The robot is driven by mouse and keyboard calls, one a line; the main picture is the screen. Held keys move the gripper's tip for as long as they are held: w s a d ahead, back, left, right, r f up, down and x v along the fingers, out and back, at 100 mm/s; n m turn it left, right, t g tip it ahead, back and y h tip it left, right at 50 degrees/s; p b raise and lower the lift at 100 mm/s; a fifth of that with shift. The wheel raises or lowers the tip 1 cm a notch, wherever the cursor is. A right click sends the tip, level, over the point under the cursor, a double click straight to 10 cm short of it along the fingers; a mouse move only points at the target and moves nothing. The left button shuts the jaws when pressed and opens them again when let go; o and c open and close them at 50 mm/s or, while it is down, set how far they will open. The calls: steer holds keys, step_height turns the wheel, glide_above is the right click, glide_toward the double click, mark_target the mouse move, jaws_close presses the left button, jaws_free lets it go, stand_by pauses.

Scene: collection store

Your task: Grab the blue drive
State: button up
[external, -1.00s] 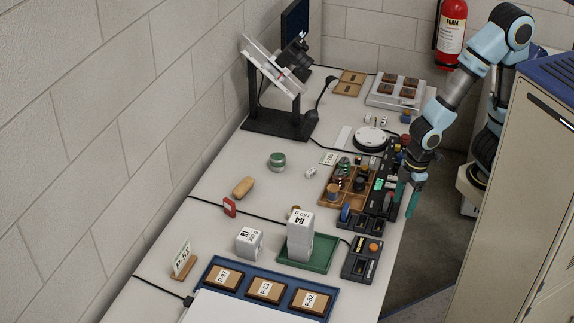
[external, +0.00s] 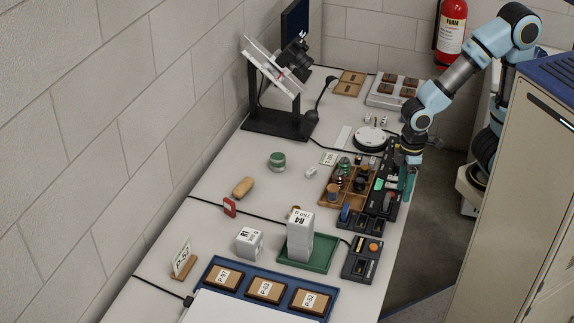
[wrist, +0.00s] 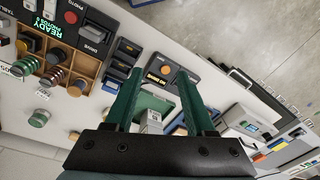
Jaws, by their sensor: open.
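A small blue upright piece (external: 345,212), which may be the blue drive, stands at the left end of a black slotted rack (external: 362,224) in the external view. My gripper (external: 407,185) hangs over the right table edge, beside the black console and to the right of the blue piece. In the wrist view my gripper (wrist: 160,72) has its two green fingers wide apart, with nothing held between them. The rack lies just left of the left fingertip.
A black box with an orange button (external: 374,247) stands in front of the rack. A wooden compartment tray (external: 330,200) with spools and a black console (external: 378,207) are behind it. A green tray (external: 318,262) holds a tall white box stack (external: 299,238). Lockers (external: 510,200) stand at right.

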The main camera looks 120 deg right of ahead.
steer(key=w+d+m+t+y+b, duration=0.35)
steer(key=d+m+t+y, duration=0.55)
steer(key=d+m, duration=1.25)
steer(key=m+p, duration=0.1)
steer(key=m, duration=0.1)
glide_toward(343, 217)
steer(key=x, duration=0.4)
steer(key=shift+w+p, duration=0.3)
steer(key=shift+p, duration=0.05)
steer(key=p+x, duration=0.1)
steer(key=x, duration=0.4)
steer(key=shift+a+f+p, duration=0.1)
steer(key=shift+a+p, duration=0.3)
steer(key=shift+w+a+f, duration=0.2)
steer(key=shift+w, duration=0.1)
